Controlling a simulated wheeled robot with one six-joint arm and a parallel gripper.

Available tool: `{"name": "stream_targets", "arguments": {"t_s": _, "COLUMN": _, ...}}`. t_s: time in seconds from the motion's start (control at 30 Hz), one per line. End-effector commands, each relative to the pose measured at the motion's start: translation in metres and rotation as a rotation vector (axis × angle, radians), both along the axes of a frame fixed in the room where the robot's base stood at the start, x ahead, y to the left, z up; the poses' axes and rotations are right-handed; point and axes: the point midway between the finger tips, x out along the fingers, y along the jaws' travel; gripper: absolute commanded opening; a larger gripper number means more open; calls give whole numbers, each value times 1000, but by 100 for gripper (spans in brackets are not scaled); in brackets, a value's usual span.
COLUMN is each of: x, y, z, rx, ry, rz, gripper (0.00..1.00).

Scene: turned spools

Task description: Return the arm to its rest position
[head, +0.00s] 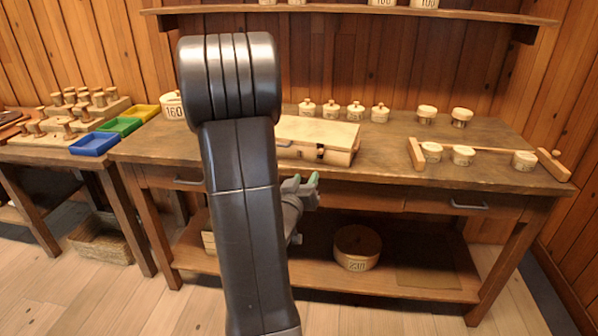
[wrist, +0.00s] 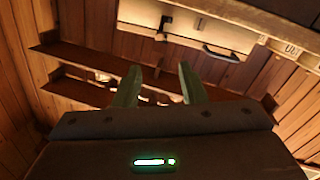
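My gripper (head: 302,182) is in front of the workbench (head: 480,165), near its front edge, partly hidden by my own dark arm in the head view. The wrist view shows its two green fingers (wrist: 157,72) spread apart with nothing between them. The gripper is open and empty. My arm stands bent upright in the middle of the head view and hides part of the bench.
A pale wooden box (head: 318,133) lies on the bench behind the gripper. Several lidded round pots (head: 357,109) stand behind it. A wooden rail (head: 485,152) with pots is at right. Blue tray (head: 95,143) sits at left. A round box (head: 357,246) stands on the lower shelf.

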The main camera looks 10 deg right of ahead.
Motion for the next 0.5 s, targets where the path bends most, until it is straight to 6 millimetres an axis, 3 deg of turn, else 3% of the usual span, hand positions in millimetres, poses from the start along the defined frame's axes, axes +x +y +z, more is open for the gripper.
{"name": "stream_targets", "arguments": {"t_s": 0.17, "x": 13, "y": -7, "z": 1, "rx": -1, "ry": -2, "rz": -3, "gripper": 37}}
{"name": "stream_targets", "arguments": {"t_s": 0.5, "x": 71, "y": -36, "z": 1, "rx": 0, "ry": -1, "rz": -2, "gripper": 37}}
